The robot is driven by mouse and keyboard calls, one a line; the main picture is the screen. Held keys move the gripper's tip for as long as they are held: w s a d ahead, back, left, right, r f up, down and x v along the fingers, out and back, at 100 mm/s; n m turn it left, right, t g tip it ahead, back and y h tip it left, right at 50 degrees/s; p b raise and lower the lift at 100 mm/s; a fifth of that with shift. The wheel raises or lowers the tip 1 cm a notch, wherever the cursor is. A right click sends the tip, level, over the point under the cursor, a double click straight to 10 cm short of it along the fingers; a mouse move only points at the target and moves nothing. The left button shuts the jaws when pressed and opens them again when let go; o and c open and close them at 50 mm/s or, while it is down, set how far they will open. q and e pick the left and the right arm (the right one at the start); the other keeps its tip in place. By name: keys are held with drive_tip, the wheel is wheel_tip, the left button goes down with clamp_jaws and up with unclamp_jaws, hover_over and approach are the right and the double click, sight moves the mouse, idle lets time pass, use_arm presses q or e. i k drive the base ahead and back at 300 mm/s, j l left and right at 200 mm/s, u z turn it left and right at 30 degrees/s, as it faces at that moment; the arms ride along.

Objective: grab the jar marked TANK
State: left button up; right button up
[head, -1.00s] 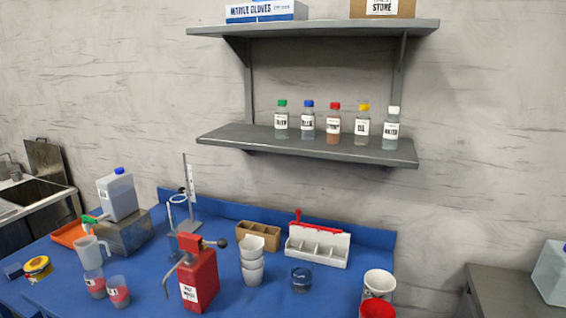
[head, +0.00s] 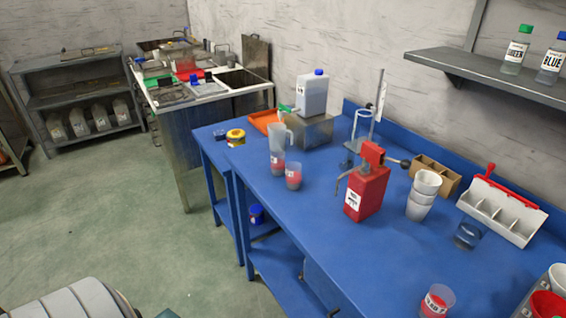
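I cannot read the word TANK on any label in the head view. Several pale containers (head: 99,117) with small labels stand on the low shelf of the grey rack at the far left; their writing is too small to read. Neither of my grippers shows in the head view.
The blue table (head: 315,221) holds cups with red contents, stacked white cups (head: 423,194) and a white divided holder (head: 503,209). A steel sink bench (head: 176,137) stands behind it. Green floor (head: 120,215) is open at left. A wall shelf (head: 490,75) holds bottles.

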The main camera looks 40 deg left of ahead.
sight(278, 163)
drive_tip(key=j+z, duration=0.2)
drive_tip(key=j, duration=1.05)
drive_tip(key=j+z, duration=0.25)
drive_tip(key=j, duration=1)
